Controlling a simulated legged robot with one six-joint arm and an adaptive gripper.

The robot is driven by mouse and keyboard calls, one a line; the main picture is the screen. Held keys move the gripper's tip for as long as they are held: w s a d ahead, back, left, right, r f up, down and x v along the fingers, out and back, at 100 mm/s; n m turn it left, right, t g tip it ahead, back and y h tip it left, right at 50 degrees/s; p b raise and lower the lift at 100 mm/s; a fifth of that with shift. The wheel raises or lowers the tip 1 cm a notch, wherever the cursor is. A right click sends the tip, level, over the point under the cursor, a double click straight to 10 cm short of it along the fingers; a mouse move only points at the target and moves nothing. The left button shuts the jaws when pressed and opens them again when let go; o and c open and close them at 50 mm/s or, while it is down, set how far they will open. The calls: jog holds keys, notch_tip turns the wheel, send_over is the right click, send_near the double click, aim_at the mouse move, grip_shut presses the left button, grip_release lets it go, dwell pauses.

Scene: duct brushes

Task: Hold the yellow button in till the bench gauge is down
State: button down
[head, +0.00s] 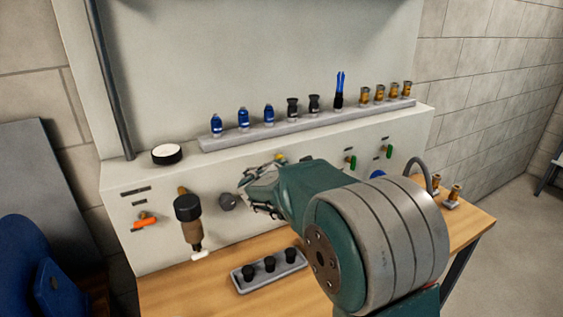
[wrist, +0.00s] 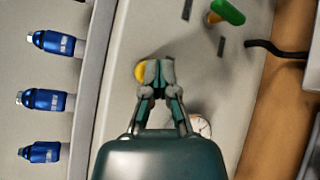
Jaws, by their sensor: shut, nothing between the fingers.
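The yellow button (wrist: 139,72) is on the pale front panel in the wrist view, partly covered by my fingertips. In the head view only a bit of the yellow button (head: 280,157) shows above my gripper (head: 250,188). My gripper (wrist: 155,78) is shut with nothing between its fingers, and its tips are at the button's edge. I cannot tell whether they press it. A round white gauge (wrist: 203,126) shows partly beside my gripper in the wrist view; its reading is too small to tell. My arm hides that part of the panel in the head view.
A shelf (head: 235,140) with blue, black and brass fittings runs above the panel. An orange-handled valve (head: 146,221), a filter unit (head: 190,222) and green levers (head: 350,161) stick out from it. A tray with black plugs (head: 244,284) lies on the wooden bench (head: 185,292).

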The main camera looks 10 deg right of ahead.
dwell(0.8)
jog(key=shift+s+d, duration=0.3)
jog(key=shift+s, duration=0.65)
jog(key=shift+s+d, duration=0.25)
jog(key=shift+s, duration=0.55)
jog(key=shift+s+d, duration=0.3)
jog(key=shift+s, duration=0.5)
jog(key=shift+s+d, duration=0.25)
jog(key=shift+s, duration=0.55)
